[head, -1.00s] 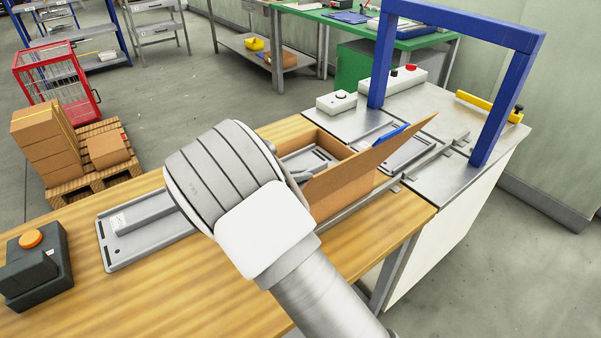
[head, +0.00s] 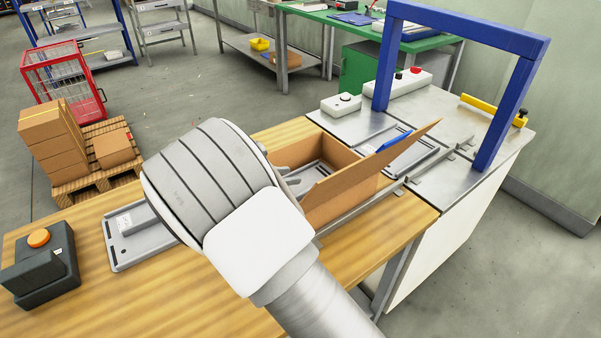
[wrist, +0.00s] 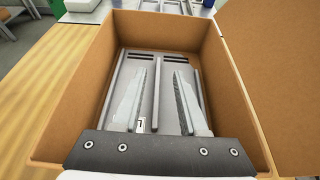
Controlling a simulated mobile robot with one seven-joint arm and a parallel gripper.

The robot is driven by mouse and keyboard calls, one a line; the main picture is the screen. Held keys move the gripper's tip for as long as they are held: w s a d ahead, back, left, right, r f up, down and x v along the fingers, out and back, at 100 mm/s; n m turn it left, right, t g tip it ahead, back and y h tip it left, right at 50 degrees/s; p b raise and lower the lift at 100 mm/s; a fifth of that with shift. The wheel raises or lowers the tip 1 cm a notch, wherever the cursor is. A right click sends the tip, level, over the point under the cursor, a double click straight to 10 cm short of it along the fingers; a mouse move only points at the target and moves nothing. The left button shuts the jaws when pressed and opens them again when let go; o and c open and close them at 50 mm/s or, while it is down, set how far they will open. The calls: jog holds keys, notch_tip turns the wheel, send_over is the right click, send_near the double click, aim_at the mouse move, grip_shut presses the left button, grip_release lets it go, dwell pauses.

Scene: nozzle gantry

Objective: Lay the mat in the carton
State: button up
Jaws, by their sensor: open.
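The open brown carton (head: 345,190) stands on the wooden table, one flap raised on its near right side. In the wrist view a grey, ribbed, slotted plate, which looks like the mat (wrist: 167,100), lies inside the carton (wrist: 80,75) on its floor. It has a raised rib along its middle and a small white label. My gripper (wrist: 161,70) is open inside or just above the carton, one finger on each side of the rib. Both fingers look clear of the rib. I cannot tell whether they touch the plate. In the head view my arm hides most of the gripper.
A similar grey plate (head: 150,245) lies on the table at left, partly behind my arm. A dark box with an orange button (head: 40,262) stands at the table's left end. A blue gantry (head: 462,35) rises over the metal bench at right.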

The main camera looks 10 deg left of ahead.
jog(key=v, duration=0.5)
jog(key=shift+s+a+r, duration=0.1)
jog(key=shift+s+a, duration=0.05)
jog(key=shift+s, duration=0.1)
